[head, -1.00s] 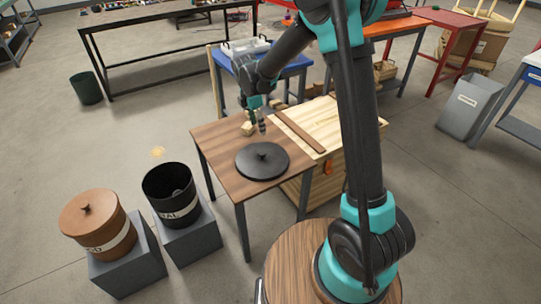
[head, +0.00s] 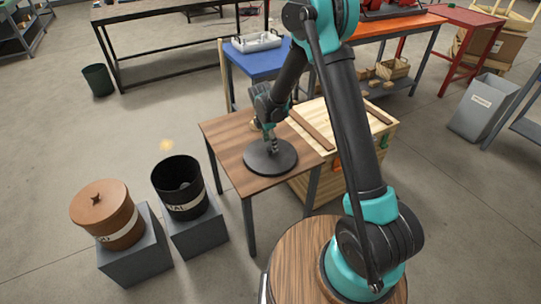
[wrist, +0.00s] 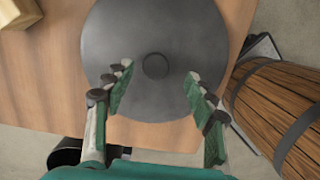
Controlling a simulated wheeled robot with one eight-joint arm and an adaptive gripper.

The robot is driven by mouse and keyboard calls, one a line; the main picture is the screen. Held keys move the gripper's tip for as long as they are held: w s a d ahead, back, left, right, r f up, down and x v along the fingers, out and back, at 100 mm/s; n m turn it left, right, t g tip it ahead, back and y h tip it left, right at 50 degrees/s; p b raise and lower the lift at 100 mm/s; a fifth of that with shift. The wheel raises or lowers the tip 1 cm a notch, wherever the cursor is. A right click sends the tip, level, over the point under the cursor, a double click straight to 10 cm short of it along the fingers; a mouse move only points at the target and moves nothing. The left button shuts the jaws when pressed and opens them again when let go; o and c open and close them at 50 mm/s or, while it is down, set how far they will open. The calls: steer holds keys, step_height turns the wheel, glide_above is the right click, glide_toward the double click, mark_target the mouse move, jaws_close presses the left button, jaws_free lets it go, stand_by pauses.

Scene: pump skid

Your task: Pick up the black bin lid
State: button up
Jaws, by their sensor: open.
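The black bin lid (head: 284,160) is a flat round disc lying on the small wooden table. In the wrist view the lid (wrist: 155,25) fills the upper middle, with its round knob (wrist: 155,66) at the centre. My gripper (wrist: 158,85) is open, its two green fingers spread to the left and right of the knob and just short of it in the picture. In the head view my gripper (head: 271,146) is over the lid and hides the knob. I cannot tell the exact height left between the fingertips and the lid.
A black bin (head: 181,195) without a lid and a brown lidded bin (head: 112,228) stand on grey blocks left of the wooden table (head: 225,130). A wooden crate (head: 365,125) stands close at the table's right. A small wooden block (wrist: 15,12) lies near the lid.

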mark_target(270, 148)
steer(key=shift+w+d+f, duration=0.1)
steer(key=shift+w+f, duration=0.1)
steer(key=shift+f, duration=1)
steer(key=shift+w+f, duration=0.2)
steer(key=shift+f, duration=0.95)
steer(key=shift+c, duration=0.4)
jaws_close()
